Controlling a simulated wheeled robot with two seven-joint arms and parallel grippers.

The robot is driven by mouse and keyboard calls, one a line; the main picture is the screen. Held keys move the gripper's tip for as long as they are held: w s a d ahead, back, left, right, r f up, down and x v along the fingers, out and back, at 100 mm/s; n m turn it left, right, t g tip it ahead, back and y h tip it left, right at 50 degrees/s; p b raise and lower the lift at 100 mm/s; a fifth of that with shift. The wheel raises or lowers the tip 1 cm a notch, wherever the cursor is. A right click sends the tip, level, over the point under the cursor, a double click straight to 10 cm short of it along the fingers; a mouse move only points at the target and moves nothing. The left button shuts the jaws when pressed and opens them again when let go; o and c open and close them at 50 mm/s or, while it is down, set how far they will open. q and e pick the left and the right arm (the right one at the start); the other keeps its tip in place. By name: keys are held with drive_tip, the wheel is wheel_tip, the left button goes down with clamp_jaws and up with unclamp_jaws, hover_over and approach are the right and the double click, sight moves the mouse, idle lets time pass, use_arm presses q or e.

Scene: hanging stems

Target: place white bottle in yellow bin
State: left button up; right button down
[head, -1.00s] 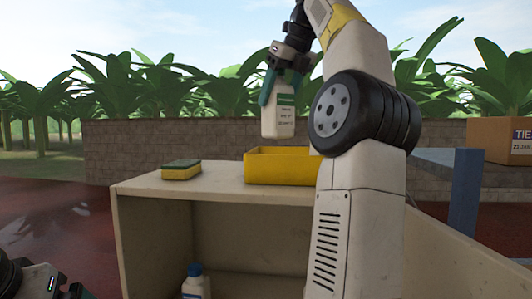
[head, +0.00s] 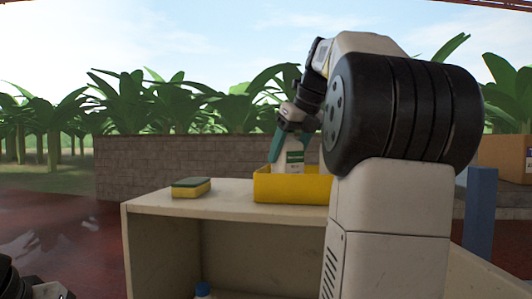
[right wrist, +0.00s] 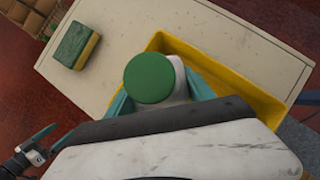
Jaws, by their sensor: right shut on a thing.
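In the right wrist view the bottle's green cap (right wrist: 150,78) is between the teal fingers, over the yellow bin (right wrist: 262,97). My right gripper is shut on the bottle. At the lower left of the head view is part of my left arm; whether its jaws are open I cannot tell.
A yellow and green sponge (head: 191,187) lies left of the bin on the cabinet top (head: 225,211). A blue-capped bottle (head: 202,289) stands in the cabinet below. A cardboard box (head: 502,157) is at the right. My right arm hides the bin's right part.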

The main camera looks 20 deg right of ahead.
drive_tip(key=shift+c, duration=1.8)
unclamp_jaws()
drive_tip(key=v, duration=1.2)
